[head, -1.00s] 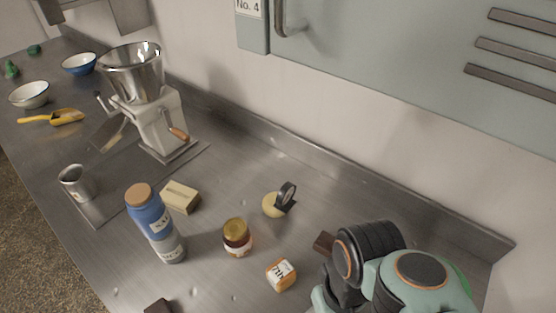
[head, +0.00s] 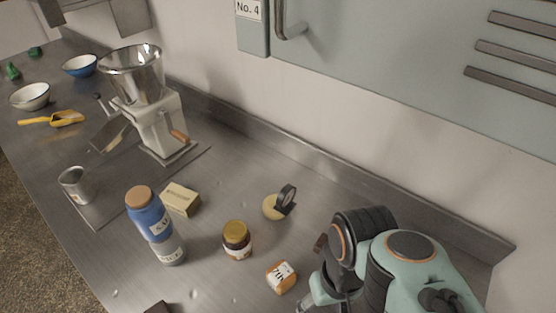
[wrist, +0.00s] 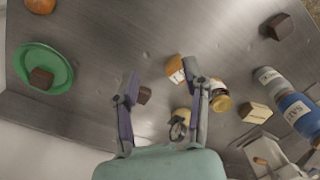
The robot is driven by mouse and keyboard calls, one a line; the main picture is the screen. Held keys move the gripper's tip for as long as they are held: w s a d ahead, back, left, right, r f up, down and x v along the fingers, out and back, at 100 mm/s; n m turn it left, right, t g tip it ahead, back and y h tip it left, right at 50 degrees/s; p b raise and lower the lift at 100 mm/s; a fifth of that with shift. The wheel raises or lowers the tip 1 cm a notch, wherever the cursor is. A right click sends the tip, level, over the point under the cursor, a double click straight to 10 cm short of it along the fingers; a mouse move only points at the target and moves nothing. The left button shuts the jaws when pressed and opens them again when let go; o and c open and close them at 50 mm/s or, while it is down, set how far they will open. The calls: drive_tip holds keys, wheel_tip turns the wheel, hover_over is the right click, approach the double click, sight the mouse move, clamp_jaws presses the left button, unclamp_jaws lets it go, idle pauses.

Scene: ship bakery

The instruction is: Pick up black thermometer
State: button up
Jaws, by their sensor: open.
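The black thermometer (head: 287,194) has a round dial and a dark base. In the head view it stands on the steel counter beside a pale yellow round thing (head: 270,208), overlapping it in the picture. In the wrist view the thermometer (wrist: 178,130) shows below the right finger, close to that finger's inner side. My gripper (wrist: 163,82) is open and its fingers hold nothing. In the head view my arm hides most of the gripper.
An orange-and-white packet (head: 281,277), a gold-lidded jar (head: 237,240), a blue bottle (head: 149,212) and a butter-coloured block (head: 181,199) stand left of my arm. A green plate (wrist: 62,58) lies on the other side. The wall (head: 390,140) rises behind the counter.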

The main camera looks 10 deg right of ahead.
drive_tip(key=w+m, duration=0.3)
drive_tip(key=w, duration=0.6)
drive_tip(key=m+t+h, duration=0.3)
drive_tip(key=m+h, duration=0.1)
drive_tip(key=m, duration=0.2)
approach(287, 197)
drive_tip(key=x, duration=0.5)
drive_tip(key=shift+w+f, duration=0.1)
drive_tip(key=shift+w, duration=0.25)
drive_tip(key=shift+m, duration=0.3)
drive_tip(key=x, duration=0.7)
drive_tip(key=shift+w+a, duration=0.1)
drive_tip(key=shift+c, duration=0.2)
clamp_jaws()
